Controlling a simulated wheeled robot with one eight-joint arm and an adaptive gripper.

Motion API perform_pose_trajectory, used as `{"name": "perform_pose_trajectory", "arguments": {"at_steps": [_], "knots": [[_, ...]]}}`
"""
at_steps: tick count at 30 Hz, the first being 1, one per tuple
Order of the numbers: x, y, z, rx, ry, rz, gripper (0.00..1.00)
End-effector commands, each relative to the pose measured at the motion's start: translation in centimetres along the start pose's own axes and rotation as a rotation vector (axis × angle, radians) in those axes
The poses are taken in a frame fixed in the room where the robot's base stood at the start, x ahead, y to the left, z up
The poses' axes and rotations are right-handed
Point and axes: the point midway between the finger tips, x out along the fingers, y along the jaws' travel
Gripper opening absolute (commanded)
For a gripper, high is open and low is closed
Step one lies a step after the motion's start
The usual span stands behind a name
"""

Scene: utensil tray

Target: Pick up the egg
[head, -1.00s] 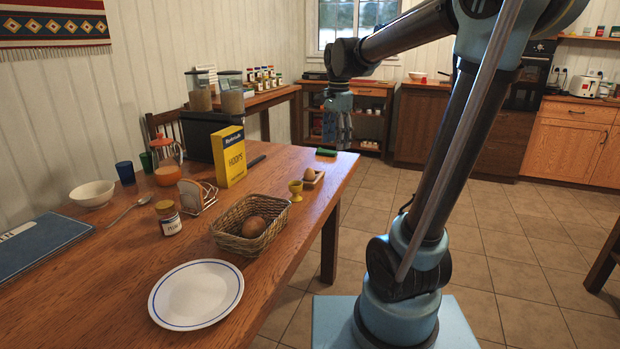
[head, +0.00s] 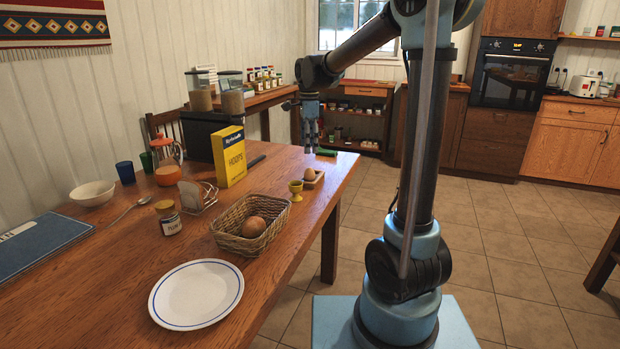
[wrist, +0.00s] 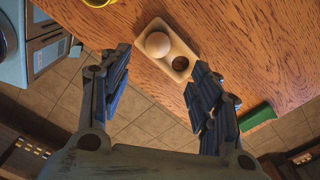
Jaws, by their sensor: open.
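The egg (head: 308,174) is light brown and sits in a small wooden holder (head: 316,183) near the table's right edge. In the wrist view the egg (wrist: 157,44) rests in one hollow of the holder (wrist: 186,47); the other hollow is empty. My gripper (head: 310,149) points down above the far right part of the table, higher than the egg and beyond it. In the wrist view its two fingers (wrist: 158,66) are spread wide with nothing between them, and the egg lies ahead of them, between their lines.
A yellow egg cup (head: 295,190) stands close to the holder. A wicker basket (head: 226,240) with a brown roll is nearer. A yellow cereal box (head: 229,157) stands to the left. A green item (wrist: 257,117) lies by the table edge, near the right finger. Floor lies beyond that edge.

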Motion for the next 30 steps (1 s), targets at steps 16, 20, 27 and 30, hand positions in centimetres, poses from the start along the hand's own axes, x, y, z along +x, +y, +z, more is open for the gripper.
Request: {"name": "perform_pose_trajectory", "arguments": {"at_steps": [16, 20, 27, 30], "knots": [[6.0, 0.0, 0.0, 0.000, 0.000, 0.000, 0.57], [7.1, 0.2, 0.0, 0.000, 0.000, 0.000, 0.57], [10.1, 0.3, 0.0, 0.000, 0.000, 0.000, 0.57], [10.7, 0.3, 0.0, 0.000, 0.000, 0.000, 0.57]]}}
